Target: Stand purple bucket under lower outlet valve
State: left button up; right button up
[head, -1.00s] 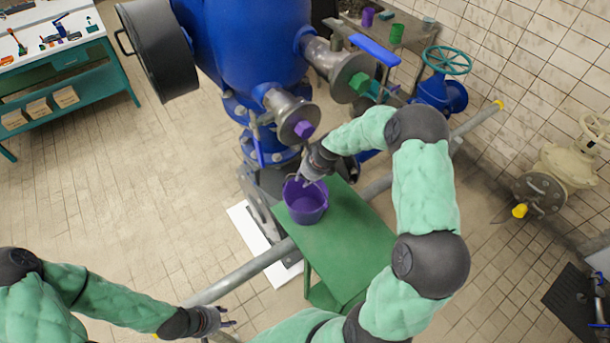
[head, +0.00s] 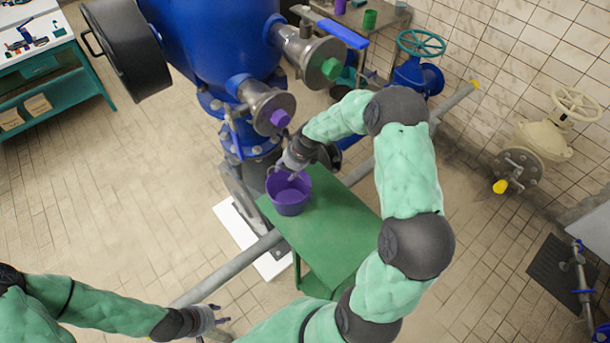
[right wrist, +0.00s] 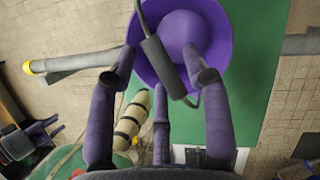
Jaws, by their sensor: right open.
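The purple bucket (head: 289,197) stands upright on the green bench (head: 335,238), near its far left corner. The lower outlet (head: 267,107), a grey flanged pipe with a purple plug, sticks out of the blue tank above and slightly left of the bucket. My right gripper (head: 292,172) is at the bucket's far rim. In the right wrist view, its open purple fingers (right wrist: 160,65) are spread around the bucket's thin handle with its dark grip (right wrist: 164,66); the bucket (right wrist: 190,22) lies beyond. I cannot tell whether they touch. My left gripper (head: 212,318) is open and empty at lower left.
A higher outlet with a green plug (head: 331,68) and blue lever (head: 342,33) is close to my right arm. A grey pipe (head: 228,268) runs low past the bench. A blue valve with teal wheel (head: 421,42) and a cream valve (head: 545,140) stand right. Left floor is clear.

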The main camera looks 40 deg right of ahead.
jog(key=s+d+b, duration=0.2)
jog(key=s+d, duration=0.4)
jog(key=s, duration=0.5)
jog(key=s+a+f+n+g+y, duration=0.1)
jog(key=a+f+n, duration=0.4)
jog(key=a+n, duration=0.2)
jog(key=s+a+f+n+g, duration=0.1)
jog(key=s+a+f+n, duration=0.1)
jog(key=a+f+n, duration=0.5)
jog(key=s+a+f+n, duration=0.2)
jog(key=s+a+n, duration=0.3)
jog(key=a+n, duration=0.2)
jog(key=s+a+f+n+g+y, duration=0.1)
jog(key=s+a+f+n, duration=0.1)
jog(key=s+a+n, duration=0.3)
jog(key=a+n, duration=0.2)
jog(key=a, duration=0.1)
jog(key=shift+f+g, duration=0.15)
jog(key=shift+g, duration=0.15)
